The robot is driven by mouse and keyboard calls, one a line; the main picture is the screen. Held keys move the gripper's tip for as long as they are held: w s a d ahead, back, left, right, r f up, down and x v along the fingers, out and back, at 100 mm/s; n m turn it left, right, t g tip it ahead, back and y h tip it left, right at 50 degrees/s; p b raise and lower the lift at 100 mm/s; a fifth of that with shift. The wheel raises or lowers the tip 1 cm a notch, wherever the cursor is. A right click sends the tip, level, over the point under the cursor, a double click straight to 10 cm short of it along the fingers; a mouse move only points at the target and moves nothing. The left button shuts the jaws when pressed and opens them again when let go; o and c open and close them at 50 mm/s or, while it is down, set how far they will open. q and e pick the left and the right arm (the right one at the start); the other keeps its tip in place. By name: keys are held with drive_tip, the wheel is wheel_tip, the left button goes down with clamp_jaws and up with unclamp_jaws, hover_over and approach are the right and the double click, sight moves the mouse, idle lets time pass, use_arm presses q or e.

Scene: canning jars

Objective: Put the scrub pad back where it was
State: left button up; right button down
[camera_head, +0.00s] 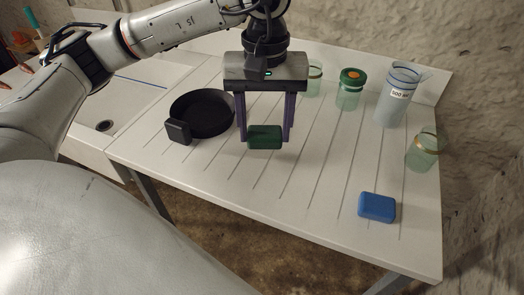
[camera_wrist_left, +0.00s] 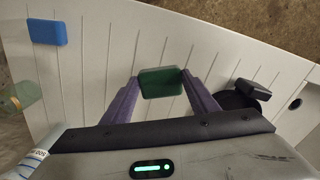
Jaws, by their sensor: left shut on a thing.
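A dark green scrub pad (camera_head: 265,137) is between the purple fingers of my left gripper (camera_head: 265,138), over the middle of the white grooved worktop. My left gripper is shut on the pad. In the left wrist view the green pad (camera_wrist_left: 160,83) sits between both fingertips (camera_wrist_left: 161,85). I cannot tell whether the pad touches the worktop. A blue block (camera_head: 377,207), perhaps a sponge, lies near the front right; it also shows in the left wrist view (camera_wrist_left: 47,32). My right gripper is not in view.
A black round pan (camera_head: 203,112) with a dark block-like part (camera_head: 178,132) stands left of the gripper. A green-lidded jar (camera_head: 351,90), a clear measuring jug (camera_head: 396,95) and another glass jar (camera_head: 424,150) stand at the back and right. The front middle of the worktop (camera_head: 300,185) is clear.

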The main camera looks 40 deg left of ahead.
sight(265, 135)
use_arm(q)
wheel_tip(265, 135, down, 7)
drive_tip(key=shift+f, duration=0.2)
idle(0.3)
drive_tip(key=shift+f, duration=0.15)
drive_tip(key=o, duration=1)
wheel_tip(265, 135, up, 12)
drive_tip(key=shift+r+b, duration=0.2)
drive_tip(key=shift+b, duration=0.1)
